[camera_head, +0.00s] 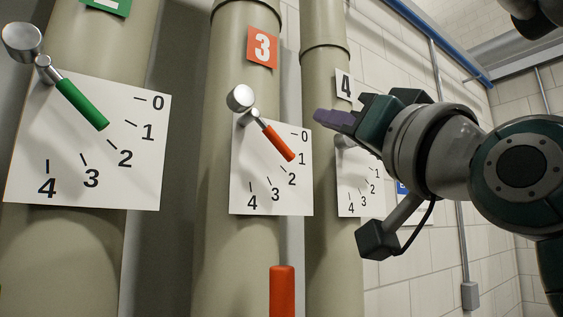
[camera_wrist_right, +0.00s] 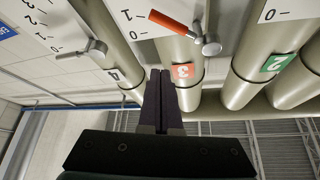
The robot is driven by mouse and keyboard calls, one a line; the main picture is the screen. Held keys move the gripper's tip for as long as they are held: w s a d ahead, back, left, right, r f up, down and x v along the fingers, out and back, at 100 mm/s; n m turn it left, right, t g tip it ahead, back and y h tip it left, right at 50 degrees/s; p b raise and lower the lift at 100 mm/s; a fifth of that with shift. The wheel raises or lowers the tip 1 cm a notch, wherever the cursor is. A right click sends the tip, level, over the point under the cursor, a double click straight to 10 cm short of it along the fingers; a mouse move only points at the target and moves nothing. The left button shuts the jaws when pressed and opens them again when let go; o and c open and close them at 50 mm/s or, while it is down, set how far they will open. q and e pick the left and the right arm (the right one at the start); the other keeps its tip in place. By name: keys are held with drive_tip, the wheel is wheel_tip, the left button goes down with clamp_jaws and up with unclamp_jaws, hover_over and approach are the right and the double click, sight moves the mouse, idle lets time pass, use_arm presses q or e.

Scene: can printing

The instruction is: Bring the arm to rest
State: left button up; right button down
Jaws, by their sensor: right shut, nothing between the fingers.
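My right gripper (camera_head: 322,117) is in front of the pipes, its fingers pointing left in the head view. The fingers are shut together and empty. In the right wrist view the closed fingers (camera_wrist_right: 159,75) point up between the labels 3 and 4, apart from the levers. The wrist and forearm come in from the right and partly hide the dial on pipe 4 (camera_head: 350,205). My left gripper does not show.
A green lever (camera_head: 82,104) and a red lever (camera_head: 278,142) tilt down and right over white dials numbered 0 to 4. Pipe 4's lever (camera_wrist_right: 95,48) shows in the wrist view. A red-orange upright piece (camera_head: 282,290) is at the bottom. A white block wall stands behind.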

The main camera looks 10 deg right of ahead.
drive_tip(key=s+f+n+g+h+p, duration=0.1)
drive_tip(key=s+f+g+p, duration=0.3)
drive_tip(key=f, duration=0.6)
drive_tip(key=s+f+n+g+h+p, duration=0.15)
drive_tip(key=f+g, duration=0.35)
drive_tip(key=f, duration=0.5)
drive_tip(key=s+d+f+n+g+p, duration=0.1)
drive_tip(key=s+f+g, duration=0.4)
drive_tip(key=s, duration=0.5)
drive_tip(key=s+d+f+g+h+p, duration=0.1)
drive_tip(key=s+f+g+p, duration=0.3)
drive_tip(key=s+f, duration=0.5)
drive_tip(key=shift+s+d+f+n+g, duration=0.4)
drive_tip(key=shift+s+d+g, duration=0.2)
drive_tip(key=shift+g, duration=0.3)
drive_tip(key=shift+h, duration=0.25)
